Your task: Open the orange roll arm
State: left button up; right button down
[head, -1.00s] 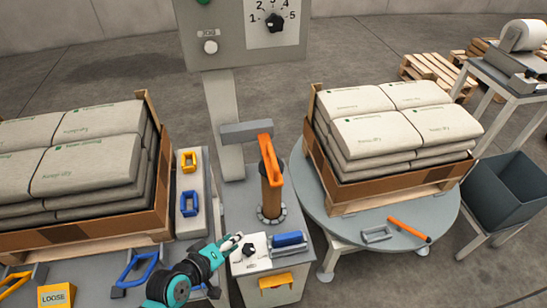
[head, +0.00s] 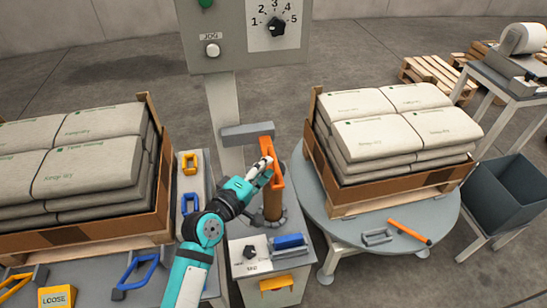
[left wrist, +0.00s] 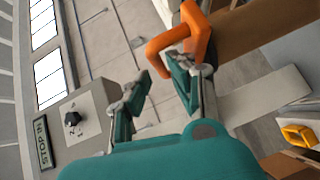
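The orange roll arm (head: 278,178) is a bar that slopes down beside a brown upright roll (head: 272,207) on the grey stand. In the left wrist view the orange piece is an angular loop (left wrist: 160,44) at the top. My left gripper (head: 263,166) is at the left side of the roll arm, near its middle. The right fingertip is close to or touching the orange loop; I cannot tell which. My right gripper is not in view.
A control panel (head: 235,52) on a grey post stands behind. A loaded pallet on a round turntable (head: 350,243) is at right, with an orange-handled tool (head: 408,231) on it. Another loaded pallet (head: 160,205) is at left. A blue handle (head: 290,241) sits on the stand.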

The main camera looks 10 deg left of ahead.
aim_at(273, 157)
pick_arm(q)
jog(key=shift+x, duration=2.35)
grip_shut()
